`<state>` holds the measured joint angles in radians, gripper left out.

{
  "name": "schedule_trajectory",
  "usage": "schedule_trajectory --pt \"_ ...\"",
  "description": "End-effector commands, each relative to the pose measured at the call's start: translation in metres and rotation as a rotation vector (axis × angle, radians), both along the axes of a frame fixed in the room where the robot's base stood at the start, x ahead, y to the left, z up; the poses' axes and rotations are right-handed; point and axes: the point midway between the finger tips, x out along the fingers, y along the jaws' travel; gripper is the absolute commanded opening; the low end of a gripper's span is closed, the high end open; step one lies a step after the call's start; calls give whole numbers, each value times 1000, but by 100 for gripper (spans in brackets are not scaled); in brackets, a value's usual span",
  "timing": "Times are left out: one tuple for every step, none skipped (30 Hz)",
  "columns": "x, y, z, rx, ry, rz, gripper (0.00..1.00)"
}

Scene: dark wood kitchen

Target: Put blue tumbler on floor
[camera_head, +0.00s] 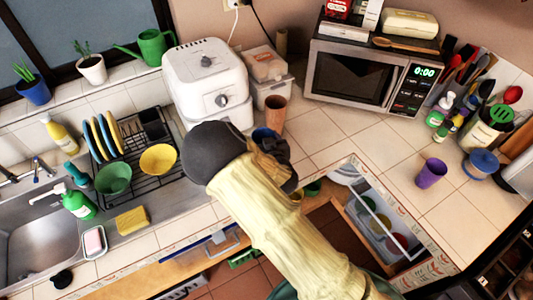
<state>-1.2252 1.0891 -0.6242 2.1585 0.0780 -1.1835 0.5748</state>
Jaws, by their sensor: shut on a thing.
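My gripper (274,147) is at the middle of the head view, at the end of my pale yellow arm, over the tiled counter. It is shut on the blue tumbler (262,134), of which only a small blue part shows beside the dark fingers. My arm and gripper hide the rest, and I cannot tell whether the tumbler touches the counter. The reddish-brown tiled floor (221,273) shows in part below the counter edge, at the bottom of the view.
A brown cup (275,110) stands just behind the gripper, near the white appliance (206,85). A microwave (367,78) and a purple tumbler (431,173) stand to the right. An open drawer (372,222) holds bowls. A dish rack (132,150) is left.

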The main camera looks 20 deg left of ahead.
Motion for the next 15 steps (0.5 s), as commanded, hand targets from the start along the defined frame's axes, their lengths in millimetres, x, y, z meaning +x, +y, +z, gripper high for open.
schedule_trajectory --pt "0 0 -7 -5 0 2 44" --pt "0 1 -10 -4 0 3 44" --pt "0 1 -15 -4 0 3 44" --pt "0 0 -19 -3 0 2 44" --pt "0 0 -22 -2 1 2 44" --pt "0 0 -25 -2 0 2 44" --pt "0 1 -27 -1 -1 3 44" --pt "0 1 -28 0 -2 3 44" --pt "0 1 -29 1 -2 2 44" --pt "0 1 -30 1 -2 2 44" --pt "0 1 -30 1 -1 1 44" --pt "0 1 -30 2 -2 1 44" --pt "0 1 -30 1 -1 1 44" --pt "1 0 -30 2 -1 0 44" --pt "1 0 -30 2 -1 -1 44"
